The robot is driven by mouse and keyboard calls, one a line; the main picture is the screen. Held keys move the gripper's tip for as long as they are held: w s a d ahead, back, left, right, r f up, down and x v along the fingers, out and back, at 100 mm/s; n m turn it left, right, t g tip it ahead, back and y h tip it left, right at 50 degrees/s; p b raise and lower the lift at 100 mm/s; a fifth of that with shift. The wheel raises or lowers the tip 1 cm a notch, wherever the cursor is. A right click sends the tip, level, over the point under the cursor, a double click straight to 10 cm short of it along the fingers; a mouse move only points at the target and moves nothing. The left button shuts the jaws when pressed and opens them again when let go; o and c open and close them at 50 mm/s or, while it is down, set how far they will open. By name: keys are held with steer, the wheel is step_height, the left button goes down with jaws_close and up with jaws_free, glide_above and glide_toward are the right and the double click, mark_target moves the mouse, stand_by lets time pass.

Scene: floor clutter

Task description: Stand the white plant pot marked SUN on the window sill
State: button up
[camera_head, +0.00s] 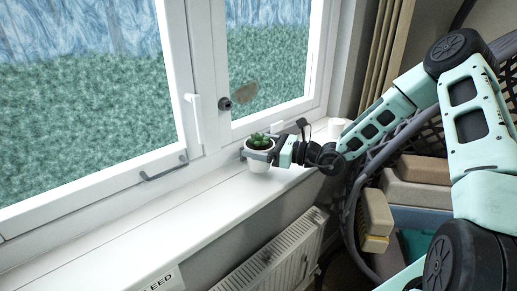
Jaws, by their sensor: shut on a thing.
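A small white plant pot (258,163) with a green plant in it is upright at the window sill (140,228), near the sill's right part. My gripper (262,154) reaches in from the right and is shut on the pot's upper part. The pot's base appears at the level of the sill's surface, but I cannot tell whether it touches. No SUN marking is readable on the side of the pot that shows.
A window handle (193,112) and a dark stay (163,169) are on the frame. A radiator (270,258) is below. A basket (420,160) with blocks stands right. The sill's left is clear.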

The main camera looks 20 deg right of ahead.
steer(key=shift+f, duration=0.85)
steer(key=shift+f, duration=0.1)
steer(key=shift+f, duration=0.1)
steer(key=o, duration=1.2)
steer(key=shift+s+d, duration=0.1)
steer(key=shift+d, duration=0.05)
steer(key=b+v, duration=0.3)
steer(key=v, duration=0.7)
steer(key=shift+s+d+b, duration=0.1)
steer(key=shift+d+b, duration=0.05)
steer(key=shift+b, duration=0.25)
steer(key=shift+s+d, duration=0.4)
steer(key=shift+s, duration=0.1)
